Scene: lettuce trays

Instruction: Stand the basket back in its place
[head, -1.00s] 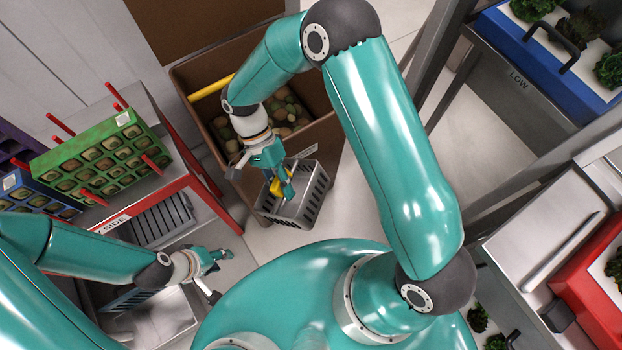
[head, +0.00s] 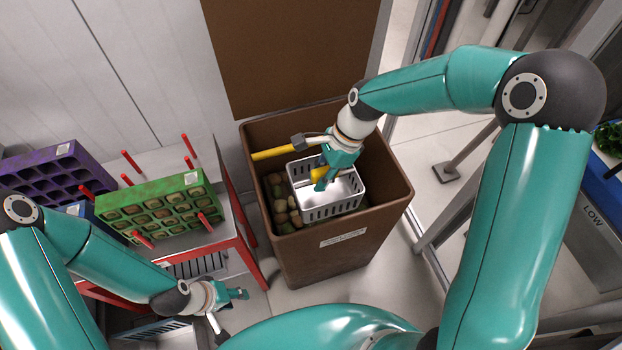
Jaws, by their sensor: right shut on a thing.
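A light grey slotted basket (head: 332,208) hangs from my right gripper (head: 323,178), which is shut on it at a yellow part, probably its handle. The basket is over the open mouth of a tall brown bin (head: 345,245), roughly level, and its visible inside looks empty. I cannot tell how deep it sits relative to the bin's rim. My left gripper (head: 238,294) is low at the left, near the red-framed rack and away from the basket. Its fingers are too small to read.
Round brown and green pieces (head: 280,205) lie in the bin, and a yellow bar (head: 272,153) is at its left rim. Left stands a red-framed rack (head: 240,225) with a green tray (head: 160,205) and a purple tray (head: 45,182), with red pegs sticking out. Floor is open right of the bin.

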